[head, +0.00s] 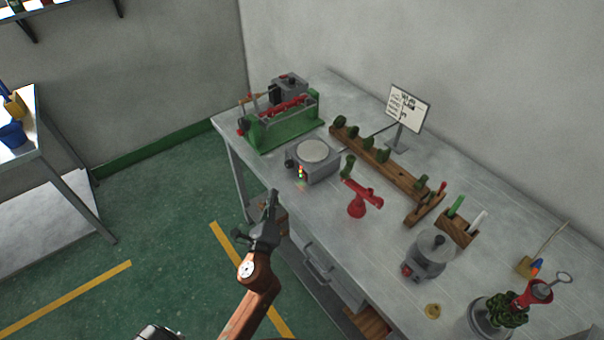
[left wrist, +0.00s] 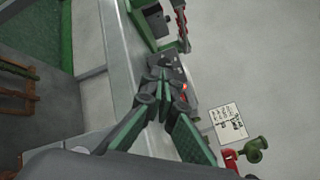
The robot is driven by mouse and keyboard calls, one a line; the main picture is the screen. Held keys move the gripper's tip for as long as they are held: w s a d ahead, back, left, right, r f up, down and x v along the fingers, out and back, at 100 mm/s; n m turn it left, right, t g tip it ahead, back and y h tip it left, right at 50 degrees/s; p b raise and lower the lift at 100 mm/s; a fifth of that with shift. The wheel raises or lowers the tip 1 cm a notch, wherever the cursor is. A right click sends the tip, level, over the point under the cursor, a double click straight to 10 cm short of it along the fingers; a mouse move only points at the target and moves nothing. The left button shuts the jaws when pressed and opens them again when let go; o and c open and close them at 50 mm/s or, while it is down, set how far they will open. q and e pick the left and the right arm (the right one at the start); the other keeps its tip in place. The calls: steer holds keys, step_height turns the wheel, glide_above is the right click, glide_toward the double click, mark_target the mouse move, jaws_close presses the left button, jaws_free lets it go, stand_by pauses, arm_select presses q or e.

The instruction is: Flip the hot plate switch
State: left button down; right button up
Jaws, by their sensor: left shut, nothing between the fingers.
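The hot plate (head: 322,169) is a grey box with a round pale disc on top, standing near the table's front edge in the head view. Small red, yellow and green lights show on its front, beside a dark knob; I cannot tell the switch's position. My left gripper (head: 273,194) is shut and empty, in front of and below the hot plate, apart from it in the head view. In the left wrist view the shut fingers (left wrist: 160,76) overlap a grey box with a red glow (left wrist: 185,88), which looks like the hot plate, mostly hidden. My right gripper is out of view.
A green-based machine (head: 286,128) stands left of the hot plate. A wooden rack with green pieces (head: 386,166), a red stand (head: 357,207), a grey pot (head: 430,258) and a sign (head: 409,108) stand to the right. Drawers (head: 322,268) lie below the tabletop.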

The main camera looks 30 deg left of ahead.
mark_target(304, 176)
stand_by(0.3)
arm_select(q)
steer(key=w+d, duration=0.1)
steer(key=w, duration=0.1)
steer(key=w+d, duration=0.1)
steer(key=w, duration=0.1)
steer(key=w+d, duration=0.1)
steer(key=w, duration=0.2)
steer(key=shift+r, duration=0.4)
steer(key=shift+w+d, duration=0.15)
steer(key=shift+w, duration=0.35)
steer(key=shift+r, duration=0.1)
stand_by(0.7)
steer(key=shift+w+d, duration=0.15)
steer(key=shift+w, duration=0.3)
steer(key=shift+w+d+r, duration=0.1)
steer(key=shift+w, duration=0.15)
stand_by(0.6)
steer(key=shift+s, duration=0.15)
steer(key=shift+s+a, duration=0.25)
steer(key=shift+s, duration=0.3)
